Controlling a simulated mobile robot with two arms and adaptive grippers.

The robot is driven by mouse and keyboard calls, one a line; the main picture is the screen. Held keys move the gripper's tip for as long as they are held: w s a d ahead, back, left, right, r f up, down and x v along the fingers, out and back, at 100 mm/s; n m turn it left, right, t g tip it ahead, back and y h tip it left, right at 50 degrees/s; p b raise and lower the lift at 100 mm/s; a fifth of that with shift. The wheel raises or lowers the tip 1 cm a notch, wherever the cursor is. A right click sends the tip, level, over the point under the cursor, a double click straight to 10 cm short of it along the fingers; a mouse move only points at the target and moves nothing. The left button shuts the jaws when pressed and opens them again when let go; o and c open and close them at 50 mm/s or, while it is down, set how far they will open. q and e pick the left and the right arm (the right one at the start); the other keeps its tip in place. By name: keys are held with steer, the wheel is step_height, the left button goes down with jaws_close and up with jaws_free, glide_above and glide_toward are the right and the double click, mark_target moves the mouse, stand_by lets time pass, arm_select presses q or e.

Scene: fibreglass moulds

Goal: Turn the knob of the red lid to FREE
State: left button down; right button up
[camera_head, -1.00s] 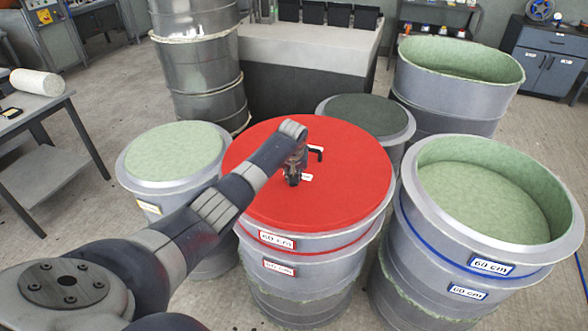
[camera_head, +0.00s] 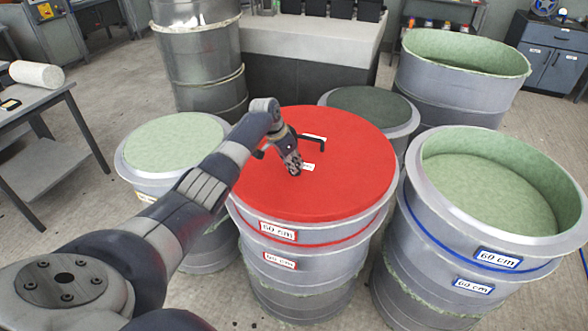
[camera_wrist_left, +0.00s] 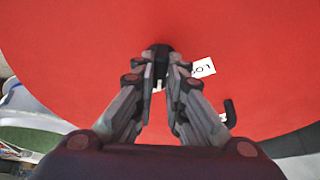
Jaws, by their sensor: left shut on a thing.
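The red lid (camera_head: 340,185) lies flat on a grey mould in the middle of the head view. My left gripper (camera_head: 296,172) reaches down onto it, left of its centre. The wrist view shows the fingers of this gripper (camera_wrist_left: 160,70) shut on a small black knob (camera_wrist_left: 160,49). In the head view the gripper hides the knob. A white label (camera_wrist_left: 203,68) with partly readable letters lies beside the knob; it also shows in the head view (camera_head: 308,167). Another white label (camera_head: 314,137) lies behind the black handle. I cannot read where the knob points. My right gripper is out of view.
The black bar handle (camera_head: 312,147) stands up from the lid close behind my gripper. An open green-lined mould (camera_head: 575,215) stands to the right, a green-topped one (camera_head: 175,145) to the left. A dark-topped mould (camera_head: 370,105) is behind.

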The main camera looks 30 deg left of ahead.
arm_select(q)
steer(key=shift+m+h+b, duration=0.4)
steer(key=shift+m+b, duration=0.6)
steer(key=shift+b, duration=0.05)
steer(key=c, duration=1.6)
jaws_free()
steer(key=shift+c, duration=0.2)
steer(key=shift+r, duration=0.1)
steer(key=v, duration=1.1)
steer(key=shift+r, duration=0.45)
steer(key=shift+a, duration=0.15)
